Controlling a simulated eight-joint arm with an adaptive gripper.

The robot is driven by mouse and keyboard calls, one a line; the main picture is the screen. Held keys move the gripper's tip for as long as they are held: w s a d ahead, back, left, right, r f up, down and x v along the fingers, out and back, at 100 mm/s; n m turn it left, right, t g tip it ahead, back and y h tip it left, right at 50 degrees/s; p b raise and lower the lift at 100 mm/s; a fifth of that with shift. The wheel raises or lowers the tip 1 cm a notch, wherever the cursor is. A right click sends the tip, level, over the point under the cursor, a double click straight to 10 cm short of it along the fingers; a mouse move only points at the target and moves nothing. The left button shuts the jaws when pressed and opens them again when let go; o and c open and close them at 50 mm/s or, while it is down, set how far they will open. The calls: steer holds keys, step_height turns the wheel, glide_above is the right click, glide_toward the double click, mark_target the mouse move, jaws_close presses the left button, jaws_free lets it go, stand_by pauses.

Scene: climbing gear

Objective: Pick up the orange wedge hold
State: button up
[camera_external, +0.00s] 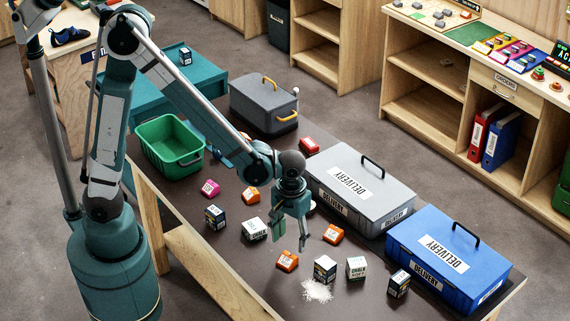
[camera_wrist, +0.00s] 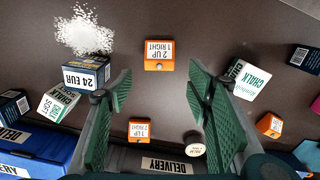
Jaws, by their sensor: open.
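Several orange wedge-like blocks lie on the dark table. One (camera_external: 287,261) is at the front, left of the spilled powder; it shows in the wrist view (camera_wrist: 159,54) with a "2 UP 1 RIGHT" label, beyond my fingertips. A second (camera_external: 333,234) is near the grey box and shows low between my fingers in the wrist view (camera_wrist: 141,128). A third (camera_external: 251,195) is farther left, beside the pink block, and shows right of my fingers in the wrist view (camera_wrist: 269,124). My gripper (camera_external: 291,238) is open, empty and pointing down above the table, between these blocks.
Chalk boxes (camera_external: 356,267) (camera_external: 255,229) and dark boxes (camera_external: 325,268) stand around my gripper. White powder (camera_external: 317,292) is spilled in front. Grey (camera_external: 390,192) and blue (camera_external: 420,279) delivery boxes line the right side. A green bin (camera_external: 170,146) stands at the left.

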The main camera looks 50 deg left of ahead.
mark_target(290, 256)
steer(key=shift+f, duration=1.25)
steer(key=shift+f, duration=0.1)
steer(key=shift+f+b, duration=0.8)
steer(key=shift+f, duration=1.7)
steer(key=c, duration=1)
